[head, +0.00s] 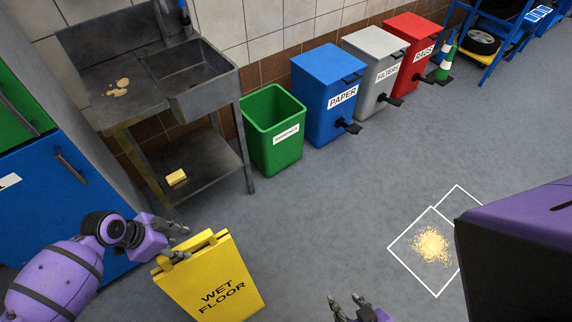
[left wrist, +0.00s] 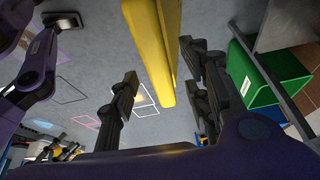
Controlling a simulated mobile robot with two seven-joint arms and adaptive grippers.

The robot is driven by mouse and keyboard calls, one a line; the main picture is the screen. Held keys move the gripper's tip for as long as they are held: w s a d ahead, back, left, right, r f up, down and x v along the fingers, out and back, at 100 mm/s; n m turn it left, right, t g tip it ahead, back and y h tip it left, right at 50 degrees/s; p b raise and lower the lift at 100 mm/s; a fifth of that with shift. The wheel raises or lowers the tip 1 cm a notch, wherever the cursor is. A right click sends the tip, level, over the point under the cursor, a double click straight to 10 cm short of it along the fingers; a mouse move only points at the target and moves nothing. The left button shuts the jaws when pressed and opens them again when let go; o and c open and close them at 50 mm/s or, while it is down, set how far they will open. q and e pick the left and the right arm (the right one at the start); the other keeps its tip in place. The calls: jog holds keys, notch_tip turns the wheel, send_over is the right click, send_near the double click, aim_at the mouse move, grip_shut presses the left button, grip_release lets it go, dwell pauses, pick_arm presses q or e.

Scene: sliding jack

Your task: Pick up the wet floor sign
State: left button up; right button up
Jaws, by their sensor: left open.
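The yellow wet floor sign (head: 213,284) stands on the floor at the lower left in the head view, with its black lettering facing me. In the left wrist view the yellow sign (left wrist: 154,45) passes between the two fingers. My left gripper (head: 178,240) is at the sign's top edge, by its handle. Its fingers (left wrist: 160,82) are open, one on each side of the sign, with gaps visible. My right gripper (head: 350,309) shows at the bottom edge of the head view, over the floor and apart from the sign. Its fingers look spread and empty.
A metal sink unit (head: 213,100) and blue cabinet (head: 50,200) stand at the left. Green (head: 273,135), blue (head: 325,95), grey (head: 375,75) and red (head: 412,50) bins line the wall. Yellow debris (head: 432,246) lies within white floor outlines. The middle floor is clear.

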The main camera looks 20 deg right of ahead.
aim_at(182, 246)
pick_arm(q)
jog(key=x, duration=0.4)
jog(key=shift+a, duration=0.1)
grip_shut()
dwell(0.5)
